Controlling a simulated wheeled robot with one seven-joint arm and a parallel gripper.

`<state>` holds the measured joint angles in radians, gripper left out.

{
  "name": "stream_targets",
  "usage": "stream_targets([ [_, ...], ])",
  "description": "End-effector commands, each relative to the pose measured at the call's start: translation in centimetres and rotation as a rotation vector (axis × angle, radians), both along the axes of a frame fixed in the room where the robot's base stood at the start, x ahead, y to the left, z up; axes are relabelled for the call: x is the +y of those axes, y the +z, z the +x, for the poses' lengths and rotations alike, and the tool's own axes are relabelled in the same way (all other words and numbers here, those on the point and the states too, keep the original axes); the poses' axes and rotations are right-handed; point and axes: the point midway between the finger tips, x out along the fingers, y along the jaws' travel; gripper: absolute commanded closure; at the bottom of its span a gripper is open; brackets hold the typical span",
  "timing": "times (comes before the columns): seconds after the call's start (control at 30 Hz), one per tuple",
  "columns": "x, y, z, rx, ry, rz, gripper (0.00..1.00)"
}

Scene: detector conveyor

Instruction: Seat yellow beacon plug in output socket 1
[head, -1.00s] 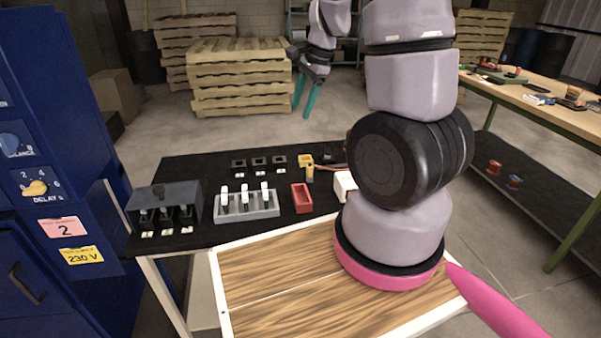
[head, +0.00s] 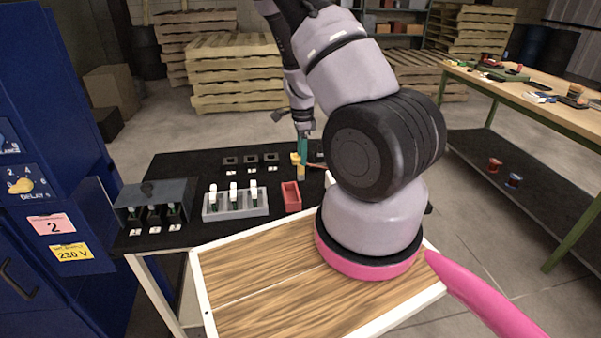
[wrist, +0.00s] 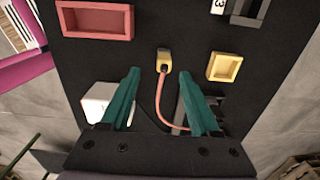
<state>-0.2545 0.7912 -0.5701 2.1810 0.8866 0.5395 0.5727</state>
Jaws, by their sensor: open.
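The yellow plug (wrist: 163,60) lies on the black mat with an orange cable running back from it. It also shows in the head view (head: 301,173), below my gripper (head: 303,150). In the wrist view my gripper (wrist: 158,72) is open, its teal fingers on either side of the plug's cable end, with gaps showing. Three dark sockets (head: 251,160) stand in a row at the back of the mat. Their labels are too small to read in the head view. In the wrist view one socket (wrist: 250,10) at the top edge has a label reading 3.
A yellow open frame (wrist: 223,67) and a red tray (wrist: 96,20) flank the plug. A grey rack (head: 236,204) with white-topped pieces and a dark covered box (head: 155,200) stand at left. A white block (wrist: 105,103) lies near the left finger.

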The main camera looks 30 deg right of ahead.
Motion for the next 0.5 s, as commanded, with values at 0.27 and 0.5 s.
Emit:
stream_targets([
  [0.27, 0.0, -3.8, 0.6, 0.001, -0.002, -0.001, 0.38],
  [0.5, 0.1, -5.2, 0.7, -0.001, 0.000, 0.000, 0.38],
])
